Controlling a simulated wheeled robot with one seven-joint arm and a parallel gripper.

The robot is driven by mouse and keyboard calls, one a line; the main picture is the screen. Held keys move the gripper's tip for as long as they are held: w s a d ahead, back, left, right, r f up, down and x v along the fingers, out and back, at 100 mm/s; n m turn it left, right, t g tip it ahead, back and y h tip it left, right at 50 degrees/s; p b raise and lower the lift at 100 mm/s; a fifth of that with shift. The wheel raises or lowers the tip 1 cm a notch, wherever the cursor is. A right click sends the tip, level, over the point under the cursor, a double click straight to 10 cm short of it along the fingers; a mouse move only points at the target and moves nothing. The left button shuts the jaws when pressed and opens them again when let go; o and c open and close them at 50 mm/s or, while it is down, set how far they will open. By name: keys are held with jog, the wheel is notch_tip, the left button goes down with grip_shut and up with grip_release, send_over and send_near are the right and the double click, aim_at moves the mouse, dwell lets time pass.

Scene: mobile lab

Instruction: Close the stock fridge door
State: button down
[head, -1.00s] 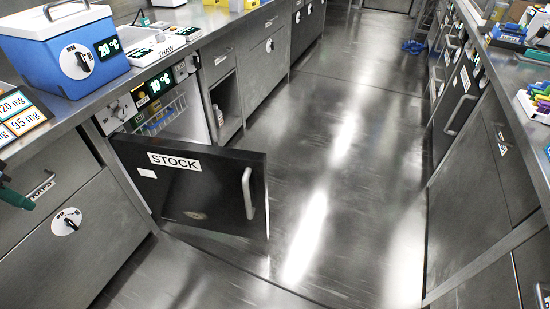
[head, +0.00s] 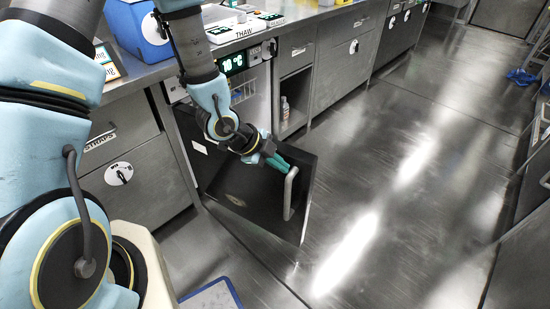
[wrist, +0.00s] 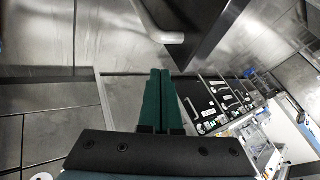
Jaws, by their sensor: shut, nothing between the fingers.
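The stock fridge door (head: 240,185) is a dark panel that stands wide open, swung out into the aisle. Its pale bar handle (head: 289,195) is near the free edge. In the wrist view the two fingers (wrist: 159,98) are together and empty. The handle (wrist: 165,37) and the dark door (wrist: 195,25) show just beyond the fingertips. I cannot tell whether they touch. The fridge's lit display (head: 234,64) reads 10 °C, and its interior is partly visible.
Steel drawers (head: 150,178) line the left of the door. A blue cooler box (head: 138,28) and the THAW unit (head: 245,32) stand on the counter above. An open cubby with a bottle (head: 285,108) is beside the fridge. The aisle floor (head: 385,180) is clear to the right.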

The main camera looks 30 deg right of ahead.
aim_at(304, 169)
jog(key=d+f, duration=0.1)
jog(key=d, duration=0.1)
jog(key=d+f+p, duration=0.1)
jog(key=d, duration=0.1)
jog(key=shift+w+d+f, duration=0.1)
jog(key=shift+w+f, duration=0.25)
jog(key=shift+w, duration=0.05)
jog(key=shift+w+d+f, duration=0.1)
jog(key=shift+w+d, duration=0.25)
jog(key=shift+d, duration=0.35)
